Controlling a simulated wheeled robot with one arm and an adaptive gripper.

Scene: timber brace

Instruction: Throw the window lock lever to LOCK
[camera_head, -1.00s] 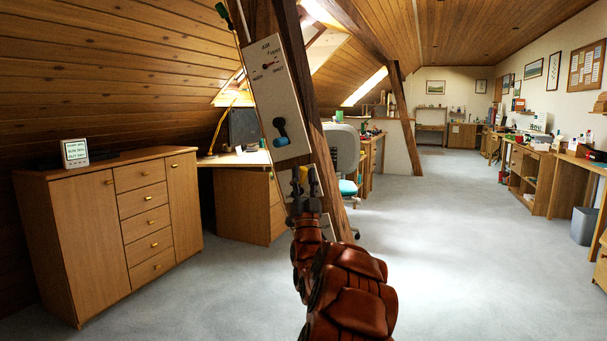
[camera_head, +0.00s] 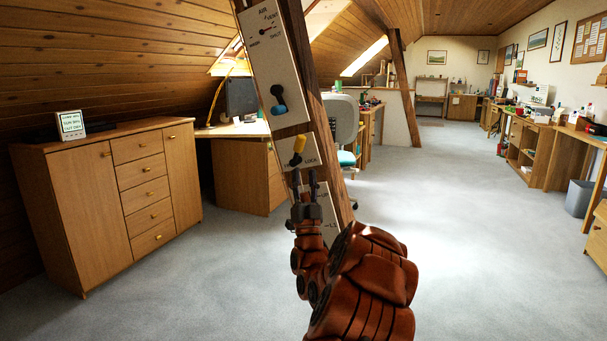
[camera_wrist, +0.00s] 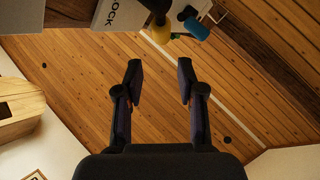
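The window lock lever is a yellow-tipped handle (camera_head: 298,145) on a small white plate (camera_head: 311,156) lettered "LOCK" on the tilted timber brace. Its yellow tip points up and slightly right in the head view. In the wrist view the yellow knob (camera_wrist: 161,34) shows at the top, by the plate with "LOCK" (camera_wrist: 118,14). My gripper (camera_head: 304,180) is just below the lever in the head view, with its fingers pointing up. In the wrist view my gripper (camera_wrist: 159,82) has its two fingers apart, nothing between them, and the knob lies beyond their tips.
Above on the brace (camera_head: 306,66) is a larger white panel (camera_head: 264,50) with a red "AIR" pointer and a blue-tipped lever (camera_head: 278,101). A lower plate (camera_head: 330,228) is partly hidden by my gripper. A wooden cabinet (camera_head: 85,200) stands left.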

